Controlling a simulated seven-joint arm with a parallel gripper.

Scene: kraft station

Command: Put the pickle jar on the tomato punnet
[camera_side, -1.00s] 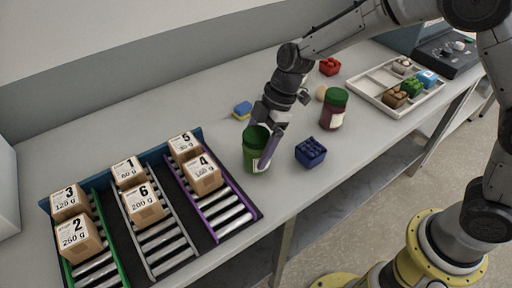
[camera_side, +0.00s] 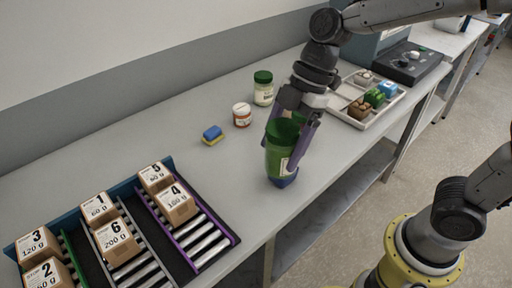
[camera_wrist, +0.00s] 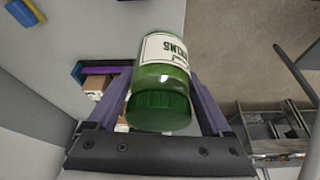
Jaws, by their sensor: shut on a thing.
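My gripper (camera_side: 290,140) is shut on the pickle jar (camera_side: 281,160), a green jar with a darker green lid and a pale label. It holds the jar roughly upright at the front middle of the table. In the wrist view the jar (camera_wrist: 162,80) sits between the purple fingers, lid toward the camera, part of its label showing. A blue punnet (camera_side: 284,182) shows just below the jar in the side view; I cannot tell whether they touch. The red tomato punnet is not visible now, probably hidden behind my gripper and arm.
Numbered boxes (camera_side: 116,242) lie on roller lanes at left. A divided tray (camera_side: 352,119) stands at back right. The table's front edge is close.

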